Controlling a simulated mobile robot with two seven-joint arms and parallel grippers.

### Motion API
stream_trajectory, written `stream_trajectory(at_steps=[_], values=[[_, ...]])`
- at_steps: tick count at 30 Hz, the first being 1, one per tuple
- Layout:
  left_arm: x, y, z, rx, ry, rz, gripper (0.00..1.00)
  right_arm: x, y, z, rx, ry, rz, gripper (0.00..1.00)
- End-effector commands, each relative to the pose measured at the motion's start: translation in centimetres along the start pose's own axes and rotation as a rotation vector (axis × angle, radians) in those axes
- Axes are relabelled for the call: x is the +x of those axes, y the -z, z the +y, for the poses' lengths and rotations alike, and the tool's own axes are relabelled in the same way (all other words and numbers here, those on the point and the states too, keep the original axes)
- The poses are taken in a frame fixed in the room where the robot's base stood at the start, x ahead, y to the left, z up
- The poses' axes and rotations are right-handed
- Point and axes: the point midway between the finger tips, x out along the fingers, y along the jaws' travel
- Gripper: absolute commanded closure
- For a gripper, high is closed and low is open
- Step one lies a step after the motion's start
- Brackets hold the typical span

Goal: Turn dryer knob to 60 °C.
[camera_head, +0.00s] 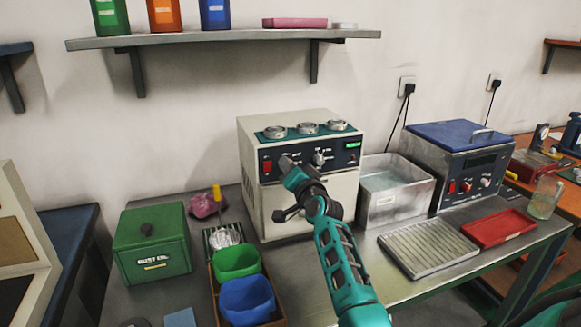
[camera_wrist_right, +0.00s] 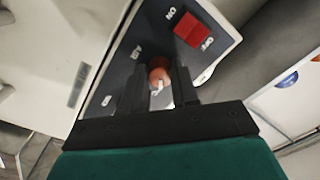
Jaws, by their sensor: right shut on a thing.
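The dryer (camera_head: 300,205) is a cream box with a dark control panel. The panel has a red switch (camera_head: 267,167), a pale knob (camera_head: 319,157) and a green display (camera_head: 352,145). My right gripper (camera_head: 287,162) is at the left part of the panel, just right of the switch. My left gripper is not seen.
Metal rings (camera_head: 307,128) lie on the dryer's top. A metal basin (camera_head: 395,205) stands close right of it, then a blue-lidded bath (camera_head: 460,165). Green and blue bins (camera_head: 237,262) and a green box (camera_head: 152,243) are at the left. A ribbed tray (camera_head: 428,248) is in front.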

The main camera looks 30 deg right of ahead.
Motion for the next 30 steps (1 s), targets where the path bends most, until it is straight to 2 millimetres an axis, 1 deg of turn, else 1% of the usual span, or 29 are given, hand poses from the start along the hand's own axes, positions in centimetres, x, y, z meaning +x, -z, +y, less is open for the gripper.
stream_trajectory(at_steps=[7,20,21,28,30], values=[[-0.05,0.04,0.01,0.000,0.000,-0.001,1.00,-0.02,-0.09,0.08,0.053,-0.002,0.001,1.00],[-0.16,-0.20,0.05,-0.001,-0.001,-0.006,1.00,-0.02,-0.10,0.08,0.058,-0.002,0.001,1.00],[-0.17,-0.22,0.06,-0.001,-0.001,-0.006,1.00,-0.02,-0.10,0.07,0.058,-0.002,0.001,0.67],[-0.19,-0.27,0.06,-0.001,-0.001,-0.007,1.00,-0.01,-0.06,0.04,0.057,-0.001,0.002,0.45],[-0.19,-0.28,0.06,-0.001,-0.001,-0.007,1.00,-0.01,-0.05,0.03,0.057,-0.001,0.002,0.45]])
